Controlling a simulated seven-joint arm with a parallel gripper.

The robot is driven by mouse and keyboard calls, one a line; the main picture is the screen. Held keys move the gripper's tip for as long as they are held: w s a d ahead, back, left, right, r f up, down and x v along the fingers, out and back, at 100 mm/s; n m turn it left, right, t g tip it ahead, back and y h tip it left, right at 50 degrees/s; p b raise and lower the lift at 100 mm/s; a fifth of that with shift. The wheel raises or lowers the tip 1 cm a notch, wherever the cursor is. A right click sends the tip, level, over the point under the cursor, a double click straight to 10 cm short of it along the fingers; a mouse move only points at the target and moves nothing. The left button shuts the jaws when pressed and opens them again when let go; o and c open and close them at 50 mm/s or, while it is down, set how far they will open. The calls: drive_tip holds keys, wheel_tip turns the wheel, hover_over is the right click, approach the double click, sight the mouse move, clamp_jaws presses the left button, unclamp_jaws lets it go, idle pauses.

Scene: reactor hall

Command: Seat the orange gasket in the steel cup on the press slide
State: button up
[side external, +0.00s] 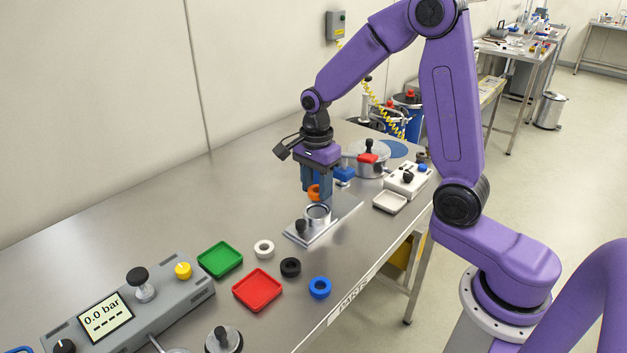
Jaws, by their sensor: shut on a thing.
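My gripper (315,193) points down over the press slide and is shut on the orange gasket (314,192). The gasket hangs a little above the steel cup (318,215), with a visible gap between them, and looks slightly left of the cup's middle. Part of the gasket is hidden by the fingers. The steel cup stands open side up on the press slide (326,236), a flat metal plate with a black knob (301,228) at its front left.
A white ring (264,249), a black ring (290,267) and a blue ring (320,287) lie on the steel table near a green tray (220,259) and a red tray (258,290). A gauge console (130,305) stands front left. A round lidded vessel (369,165) and a white switch box (408,181) stand behind.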

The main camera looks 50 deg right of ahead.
sight(316, 213)
drive_tip(key=shift+f, duration=1.85)
drive_tip(key=shift+f, duration=0.5)
idle(0.6)
drive_tip(key=o, duration=1.6)
drive_tip(key=shift+r, duration=0.1)
drive_tip(key=shift+r, duration=3.4)
